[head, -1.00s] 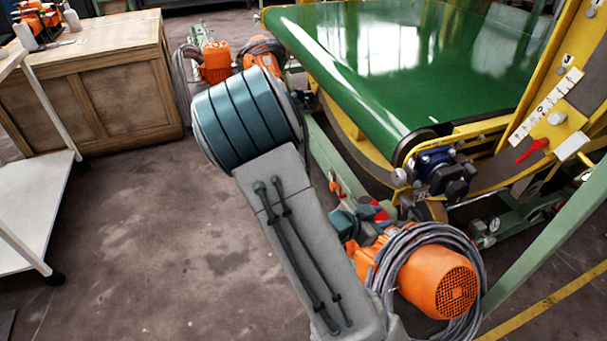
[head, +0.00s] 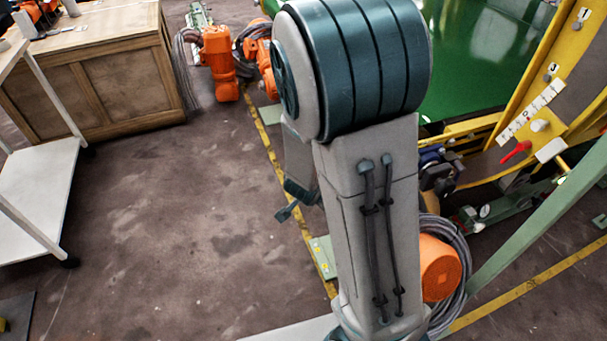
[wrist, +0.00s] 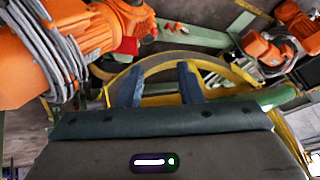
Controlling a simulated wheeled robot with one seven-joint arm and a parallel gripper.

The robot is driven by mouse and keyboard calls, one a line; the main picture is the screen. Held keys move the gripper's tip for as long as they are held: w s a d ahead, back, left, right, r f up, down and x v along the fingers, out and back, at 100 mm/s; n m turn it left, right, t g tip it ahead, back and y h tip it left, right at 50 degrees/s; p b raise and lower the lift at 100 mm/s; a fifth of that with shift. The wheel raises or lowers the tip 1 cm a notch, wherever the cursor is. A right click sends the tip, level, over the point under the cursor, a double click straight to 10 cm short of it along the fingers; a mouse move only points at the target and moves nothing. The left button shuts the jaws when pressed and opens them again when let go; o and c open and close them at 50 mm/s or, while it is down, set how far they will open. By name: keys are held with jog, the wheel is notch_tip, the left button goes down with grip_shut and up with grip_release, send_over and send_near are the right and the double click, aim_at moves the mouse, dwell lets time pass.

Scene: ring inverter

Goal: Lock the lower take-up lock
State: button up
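I cannot tell for sure which part is the lower take-up lock. A red lever (head: 515,152) sits on the yellow frame (head: 570,125) at the right of the head view, below a white scale plate (head: 530,110). A dark blue unit with black knobs (head: 437,168) is partly hidden behind my arm, left of the lever. In the wrist view my gripper (wrist: 163,80) has its two blue fingers well apart, with nothing between them. A yellow curved rim (wrist: 160,96) lies beyond the fingers. My arm hides most of the gripper in the head view.
An orange motor with coiled cable (head: 440,268) stands low beside my arm; a large orange motor (wrist: 30,75) fills the wrist view's upper left. The green belt (head: 475,65) lies behind my arm. A wooden cabinet (head: 100,85) and white cart (head: 40,190) flank open floor at left.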

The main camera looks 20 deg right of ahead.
jog(key=a+r+n+y+p, duration=0.1)
jog(key=a+r+n+y, duration=0.1)
jog(key=r, duration=0.3)
jog(key=shift+a+y+p, duration=0.3)
jog(key=shift+a, duration=0.55)
